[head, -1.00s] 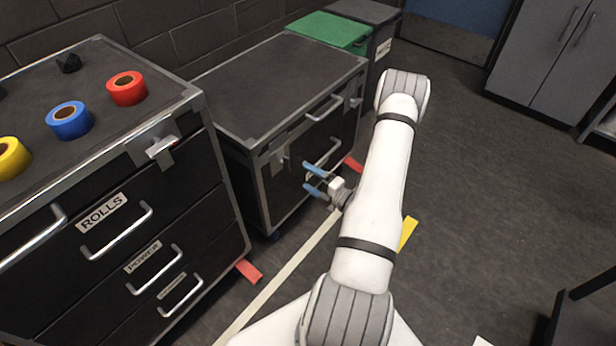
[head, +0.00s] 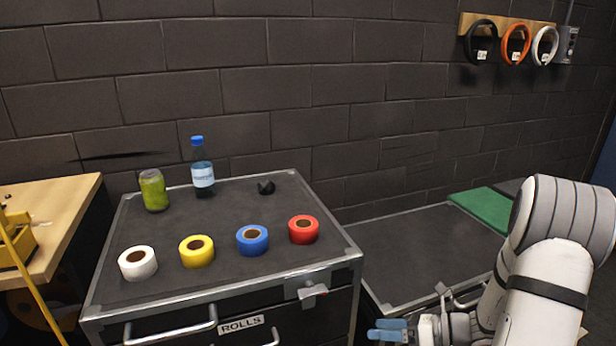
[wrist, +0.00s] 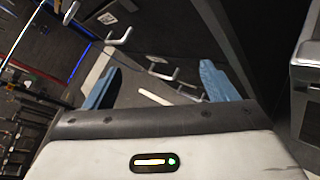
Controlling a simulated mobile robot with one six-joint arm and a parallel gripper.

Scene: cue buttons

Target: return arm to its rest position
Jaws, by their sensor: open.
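My gripper (head: 390,331) is low at the right of the head view, in front of the cabinets, with blue fingertips and nothing seen between them. The wrist view also shows my gripper (wrist: 158,88), its two blue fingers wide apart and empty. My white arm fills the lower right of the head view, bent at a grey joint.
A black cabinet top (head: 190,285) holds white (head: 138,264), yellow (head: 197,252), blue (head: 252,240) and red (head: 303,230) tape rolls, a green can (head: 153,190) and a bottle (head: 203,174). A lower cabinet (head: 400,250) stands right of it. A wooden bench (head: 60,205) is at left.

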